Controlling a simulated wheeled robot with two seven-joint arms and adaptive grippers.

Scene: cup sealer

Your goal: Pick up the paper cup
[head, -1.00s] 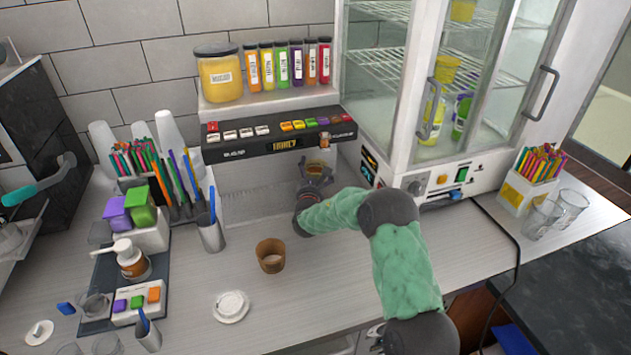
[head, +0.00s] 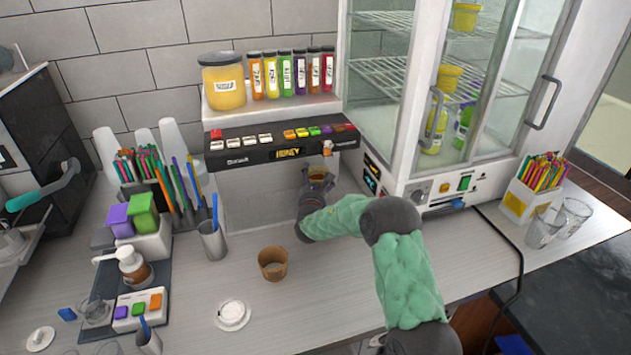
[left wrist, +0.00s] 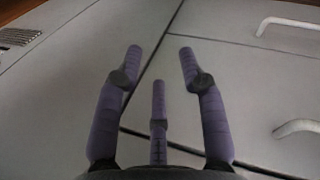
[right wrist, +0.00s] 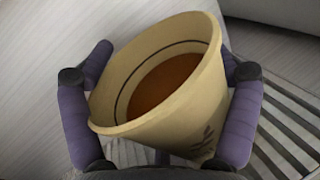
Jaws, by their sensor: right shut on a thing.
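The paper cup (right wrist: 200,110) is tan and holds brown liquid; it fills the right wrist view, looking tilted there. In the head view the cup (head: 318,174) is small, under the dispenser's front, and partly hidden by my right gripper (head: 314,187). My right gripper (right wrist: 164,62) is shut on the cup, a finger on each side of it. My left gripper (left wrist: 160,58) is open and empty in the left wrist view, in front of grey cabinet fronts. It is not in the head view.
The dispenser (head: 283,150) with coloured buttons stands behind the cup. A brown cup-shaped container (head: 272,264) and a white lid (head: 233,315) lie on the counter in front. A glass-doored fridge (head: 400,120) is close on the right. A pen holder (head: 213,241) stands left.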

